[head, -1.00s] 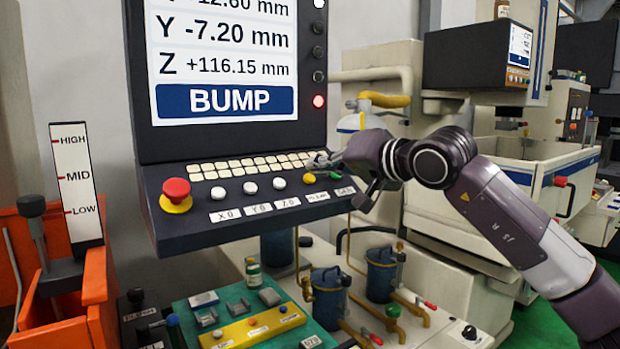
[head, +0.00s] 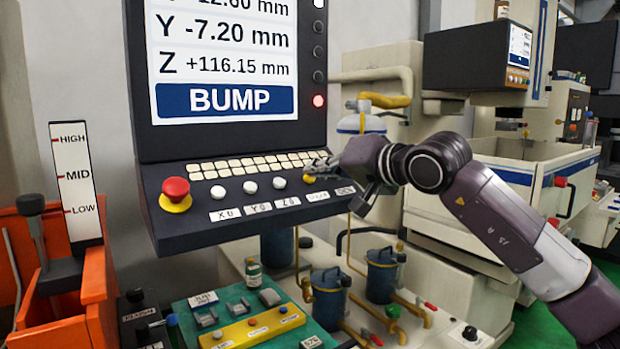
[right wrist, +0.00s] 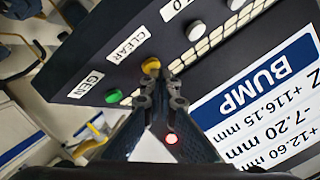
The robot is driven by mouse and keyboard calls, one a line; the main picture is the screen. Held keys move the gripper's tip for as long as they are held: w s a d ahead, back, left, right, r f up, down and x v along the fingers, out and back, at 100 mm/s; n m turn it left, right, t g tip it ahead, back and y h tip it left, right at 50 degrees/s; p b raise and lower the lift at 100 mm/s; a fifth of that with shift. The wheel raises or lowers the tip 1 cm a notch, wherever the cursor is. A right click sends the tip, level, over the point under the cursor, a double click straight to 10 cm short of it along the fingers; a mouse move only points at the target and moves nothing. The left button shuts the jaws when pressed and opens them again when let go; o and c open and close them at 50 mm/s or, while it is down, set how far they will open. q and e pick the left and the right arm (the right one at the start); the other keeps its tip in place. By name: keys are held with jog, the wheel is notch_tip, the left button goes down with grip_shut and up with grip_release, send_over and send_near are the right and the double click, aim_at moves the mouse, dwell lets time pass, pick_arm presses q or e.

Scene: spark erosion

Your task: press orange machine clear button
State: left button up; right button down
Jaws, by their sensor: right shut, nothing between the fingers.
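The machine's dark control panel (head: 240,222) carries a row of buttons. The yellow-orange button (head: 309,178) is near the right end of the row. In the right wrist view this button (right wrist: 151,64) stands by the label CLEAR (right wrist: 128,46), with a green button (right wrist: 113,96) by the label GEN beside it. My right gripper (head: 318,168) is shut and empty, its tips just by the orange button; it also shows in the right wrist view (right wrist: 160,88). I cannot tell whether the tips touch the button. My left gripper is not in view.
The screen (head: 222,60) above reads BUMP, with a lit red lamp (head: 318,101) at its side. A red emergency stop (head: 176,188) and several white buttons sit left of the orange one. A green mat (head: 240,290) with small parts lies below.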

jog(key=shift+w+a+f, duration=0.1)
jog(key=shift+f, duration=0.15)
dwell(0.6)
jog(key=shift+s+d+r, duration=0.15)
jog(key=shift+s+r, duration=0.05)
jog(key=shift+r, duration=0.2)
jog(key=shift+s+d+r, duration=0.15)
jog(key=shift+r, duration=0.2)
jog(key=shift+s+d+r, duration=0.1)
jog(key=shift+r, duration=0.3)
jog(key=s+r, duration=0.1)
jog(key=s+d+r+p, duration=0.1)
jog(key=r, duration=0.1)
jog(key=shift+d+r, duration=0.2)
